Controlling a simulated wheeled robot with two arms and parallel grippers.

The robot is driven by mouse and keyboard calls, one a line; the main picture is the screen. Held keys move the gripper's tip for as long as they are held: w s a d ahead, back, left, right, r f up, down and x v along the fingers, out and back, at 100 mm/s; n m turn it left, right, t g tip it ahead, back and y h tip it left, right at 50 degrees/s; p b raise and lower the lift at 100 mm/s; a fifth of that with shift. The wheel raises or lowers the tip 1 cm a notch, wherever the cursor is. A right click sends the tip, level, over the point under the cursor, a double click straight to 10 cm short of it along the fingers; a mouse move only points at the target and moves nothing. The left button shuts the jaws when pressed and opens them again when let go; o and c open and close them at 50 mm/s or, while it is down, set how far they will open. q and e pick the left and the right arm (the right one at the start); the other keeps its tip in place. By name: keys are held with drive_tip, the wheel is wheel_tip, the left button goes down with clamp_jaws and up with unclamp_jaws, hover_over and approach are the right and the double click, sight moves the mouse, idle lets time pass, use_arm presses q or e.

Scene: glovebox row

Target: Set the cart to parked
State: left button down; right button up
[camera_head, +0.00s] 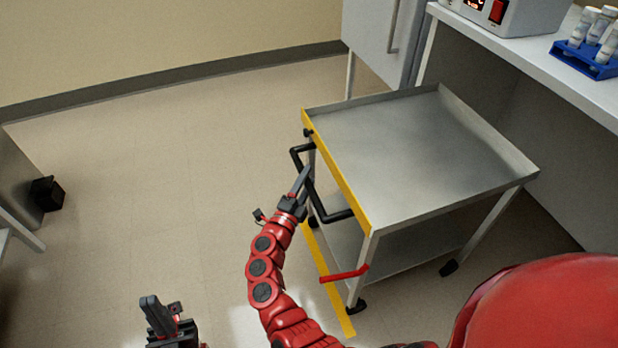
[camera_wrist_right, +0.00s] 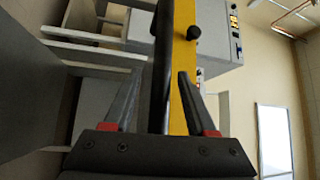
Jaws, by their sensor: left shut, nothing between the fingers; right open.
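The grey metal cart (camera_head: 420,135) stands beside the bench, with a yellow front edge (camera_head: 345,185) and a black push handle (camera_head: 334,217). A red lever (camera_head: 345,274) sticks out to the left low on its near leg. My right gripper (camera_head: 304,178) is at the handle. In the right wrist view its open fingers (camera_wrist_right: 156,95) stand either side of the dark handle bar (camera_wrist_right: 161,60), with the yellow edge (camera_wrist_right: 185,55) beyond; contact cannot be told. My left gripper (camera_head: 160,312) is shut and empty, low at the bottom left, away from the cart.
A yellow floor strip (camera_head: 325,280) runs along the cart's left side. The bench (camera_head: 540,60) at right carries a blue tube rack (camera_head: 585,60) and a white device (camera_head: 518,15). Open floor (camera_head: 130,180) lies to the left.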

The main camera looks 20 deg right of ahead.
drive_tip(key=shift+c, duration=0.4)
clamp_jaws()
idle(0.9)
